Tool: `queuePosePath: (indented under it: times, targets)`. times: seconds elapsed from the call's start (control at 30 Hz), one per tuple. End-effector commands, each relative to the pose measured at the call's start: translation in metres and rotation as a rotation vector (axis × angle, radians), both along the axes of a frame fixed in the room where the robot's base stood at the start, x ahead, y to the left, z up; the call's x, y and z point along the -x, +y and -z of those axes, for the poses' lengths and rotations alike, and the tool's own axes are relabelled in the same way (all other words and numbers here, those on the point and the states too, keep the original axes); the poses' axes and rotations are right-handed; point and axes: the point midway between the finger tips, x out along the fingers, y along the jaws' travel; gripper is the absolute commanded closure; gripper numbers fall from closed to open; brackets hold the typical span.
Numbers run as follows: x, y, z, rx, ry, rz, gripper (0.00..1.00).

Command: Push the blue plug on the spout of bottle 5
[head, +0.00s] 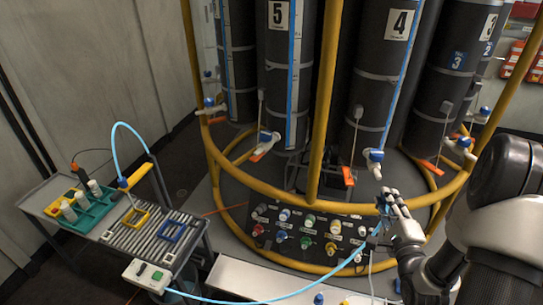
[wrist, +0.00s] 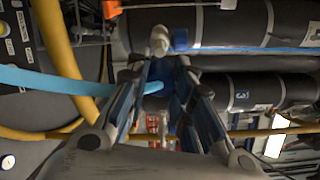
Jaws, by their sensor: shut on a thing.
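Bottle 5 (head: 276,75) is a black cylinder with a white number plate. Its spout (head: 265,136) is low on its front, pale with a blue part and an orange lever beside it. My gripper (head: 386,201) is in front of and below the spout of bottle 4 (head: 374,155), right of bottle 5. It is shut on a blue plug (wrist: 155,88) with a light blue hose (wrist: 60,79) running off to the left. The fingers partly hide the plug. A white spout with a blue part (wrist: 160,40) shows just beyond the fingertips in the wrist view.
A yellow rail (head: 300,203) curves around the bottles, with an upright post (head: 324,90) right of bottle 5. A panel of coloured knobs (head: 305,235) lies below. A cart (head: 75,235) with trays stands left.

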Motion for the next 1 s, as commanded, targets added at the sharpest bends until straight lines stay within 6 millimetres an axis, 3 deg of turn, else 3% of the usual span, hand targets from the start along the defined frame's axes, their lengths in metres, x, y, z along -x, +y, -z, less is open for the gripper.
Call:
queuePosePath:
  times: [0.17,0.3,0.5,0.67,1.0]
  targets:
    - [-0.02,0.039,-0.019,0.02,-0.001,-0.017,1.0]
    - [-0.038,0.09,-0.043,0.028,-0.002,-0.023,1.0]
    - [-0.044,0.147,-0.069,0.011,-0.003,-0.023,1.0]
    - [-0.044,0.164,-0.075,-0.001,0.0,-0.021,1.0]
    - [-0.044,0.165,-0.076,-0.001,0.0,-0.019,1.0]
